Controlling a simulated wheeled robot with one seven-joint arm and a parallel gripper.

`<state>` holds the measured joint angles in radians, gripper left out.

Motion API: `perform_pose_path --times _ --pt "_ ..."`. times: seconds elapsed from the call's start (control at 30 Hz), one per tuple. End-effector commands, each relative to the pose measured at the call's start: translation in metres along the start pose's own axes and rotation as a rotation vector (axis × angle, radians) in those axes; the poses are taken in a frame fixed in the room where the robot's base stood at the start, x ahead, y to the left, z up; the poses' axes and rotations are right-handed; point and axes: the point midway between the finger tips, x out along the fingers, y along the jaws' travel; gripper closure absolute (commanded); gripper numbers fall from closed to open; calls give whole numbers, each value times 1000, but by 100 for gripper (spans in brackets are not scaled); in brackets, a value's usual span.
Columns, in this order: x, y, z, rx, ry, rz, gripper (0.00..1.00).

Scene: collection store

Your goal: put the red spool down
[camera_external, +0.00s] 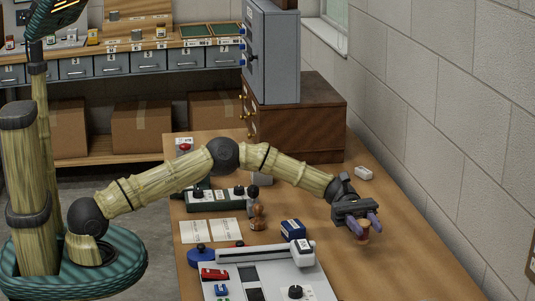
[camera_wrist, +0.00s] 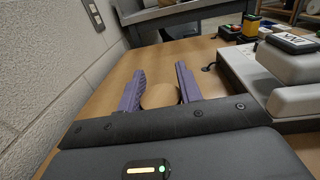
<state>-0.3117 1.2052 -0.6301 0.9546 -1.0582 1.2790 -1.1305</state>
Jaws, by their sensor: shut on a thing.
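My gripper (camera_external: 366,230) is over the right part of the wooden table (camera_external: 385,265), with its two purple fingers pointing down. The fingers are closed on the spool (camera_external: 362,238), a small round piece whose lower part looks reddish-brown. In the wrist view my gripper (camera_wrist: 160,72) has the spool (camera_wrist: 158,96) between its fingers, showing a round tan top. The spool looks upright. The fingers hide part of its side. I cannot tell whether its bottom touches the table.
A grey and white device (camera_external: 245,275) stands left of my gripper, with a dark blue box (camera_external: 293,229) near it. A small white box (camera_external: 364,173) lies behind my gripper. The wall (camera_external: 450,130) runs along the right. The table in front of my gripper is bare.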

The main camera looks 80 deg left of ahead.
Motion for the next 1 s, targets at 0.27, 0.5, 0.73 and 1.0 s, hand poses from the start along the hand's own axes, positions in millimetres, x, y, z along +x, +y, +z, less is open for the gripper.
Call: perform_pose_path --times 0.27,0.5,0.73,1.0 --pt "0 0 0 1 0 0 87" --pt "0 0 -30 -3 -1 0 87" --pt "0 0 -50 1 -1 1 87" --pt "0 0 -51 1 -1 0 87"
